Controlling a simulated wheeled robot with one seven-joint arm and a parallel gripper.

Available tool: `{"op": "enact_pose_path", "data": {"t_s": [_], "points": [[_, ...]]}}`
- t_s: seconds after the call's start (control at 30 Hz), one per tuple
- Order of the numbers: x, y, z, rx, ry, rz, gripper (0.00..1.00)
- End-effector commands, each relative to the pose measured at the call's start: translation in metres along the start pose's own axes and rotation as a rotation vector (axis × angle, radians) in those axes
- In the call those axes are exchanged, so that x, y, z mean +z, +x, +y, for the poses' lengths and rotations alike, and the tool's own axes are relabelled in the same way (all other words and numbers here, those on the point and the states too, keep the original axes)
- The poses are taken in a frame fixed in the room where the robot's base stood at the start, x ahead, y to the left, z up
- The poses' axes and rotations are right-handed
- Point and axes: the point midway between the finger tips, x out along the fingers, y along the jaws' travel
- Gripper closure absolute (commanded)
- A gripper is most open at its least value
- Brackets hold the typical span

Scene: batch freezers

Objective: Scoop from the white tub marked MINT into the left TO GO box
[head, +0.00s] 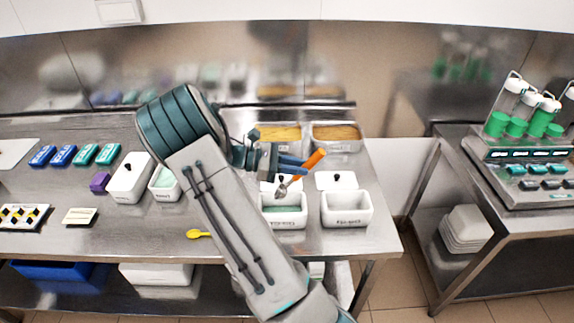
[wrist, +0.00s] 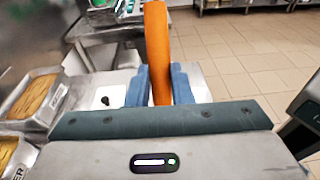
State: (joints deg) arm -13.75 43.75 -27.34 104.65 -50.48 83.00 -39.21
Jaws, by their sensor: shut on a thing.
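My gripper (head: 291,165) is shut on the orange handle of a scoop (head: 315,159). The handle also shows upright between the blue fingers in the wrist view (wrist: 157,45). The scoop's metal head (head: 282,190) points down over the back of the left TO GO box (head: 284,223). Pale green stuff shows inside that box; I cannot tell whether the head touches it. The right TO GO box (head: 346,220) is open and looks empty. The white MINT tub (head: 165,196) stands left of my arm, open, with pale green inside; my arm covers part of its surroundings.
A lidded white tub (head: 128,178) stands left of the MINT tub. A yellow spoon (head: 198,234) lies near the front edge. Two pans with yellow-brown contents (head: 335,133) stand behind the boxes. A dispenser counter (head: 520,165) stands at right, across a gap.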

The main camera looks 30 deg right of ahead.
Motion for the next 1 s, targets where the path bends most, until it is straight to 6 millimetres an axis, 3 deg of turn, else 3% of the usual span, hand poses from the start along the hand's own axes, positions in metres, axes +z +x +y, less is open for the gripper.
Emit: {"op": "enact_pose_path", "data": {"t_s": [0.4, 0.83, 1.0], "points": [[-0.022, 0.047, -0.001, -0.004, 0.006, 0.446, 1.0], [-0.051, 0.078, -0.001, -0.005, 0.007, 0.853, 1.0], [-0.035, 0.072, 0.0, 0.002, 0.001, 0.856, 1.0]]}}
